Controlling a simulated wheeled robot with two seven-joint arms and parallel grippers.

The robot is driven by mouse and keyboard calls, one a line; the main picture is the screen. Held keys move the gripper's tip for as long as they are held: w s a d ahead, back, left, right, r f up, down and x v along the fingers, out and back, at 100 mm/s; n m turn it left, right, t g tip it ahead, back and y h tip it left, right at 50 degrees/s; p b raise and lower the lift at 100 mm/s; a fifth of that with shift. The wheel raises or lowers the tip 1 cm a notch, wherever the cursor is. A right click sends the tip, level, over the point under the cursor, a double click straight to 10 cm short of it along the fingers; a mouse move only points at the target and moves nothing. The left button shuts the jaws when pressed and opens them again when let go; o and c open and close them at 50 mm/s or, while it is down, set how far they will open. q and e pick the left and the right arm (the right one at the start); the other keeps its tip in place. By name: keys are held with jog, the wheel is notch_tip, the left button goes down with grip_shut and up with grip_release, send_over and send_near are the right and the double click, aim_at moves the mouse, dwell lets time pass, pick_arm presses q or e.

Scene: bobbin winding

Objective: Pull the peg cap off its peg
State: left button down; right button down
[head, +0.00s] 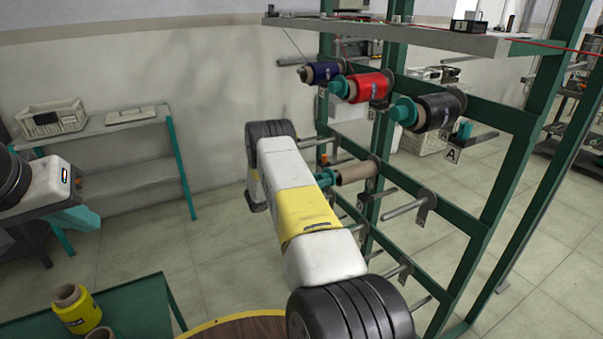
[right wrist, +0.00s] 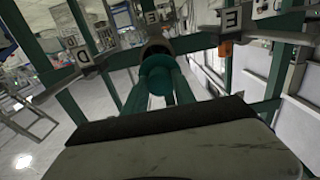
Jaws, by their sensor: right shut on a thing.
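The teal peg cap (right wrist: 157,76) is in the middle of the right wrist view, at the front end of a brown, bare core (right wrist: 156,48) on a rack peg. In the head view the core (head: 358,172) lies just right of the teal parts at the end of my right arm. My right gripper (right wrist: 156,92) is shut on the cap, one teal finger on each side. I cannot tell whether there is a gap between cap and core. My left gripper (head: 75,217) is at the far left of the head view, away from the rack; its finger opening is unclear.
Blue (head: 320,72), red (head: 368,87) and black (head: 438,110) bobbins sit on the row above. Bare pegs (head: 404,208) stick out beside and below. A shelf (head: 400,33) overhangs the rack. A yellow bobbin (head: 77,310) stands on the green table (head: 135,310).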

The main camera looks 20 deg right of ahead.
jog(key=shift+s+a, duration=0.2)
jog(key=shift+a, duration=1.85)
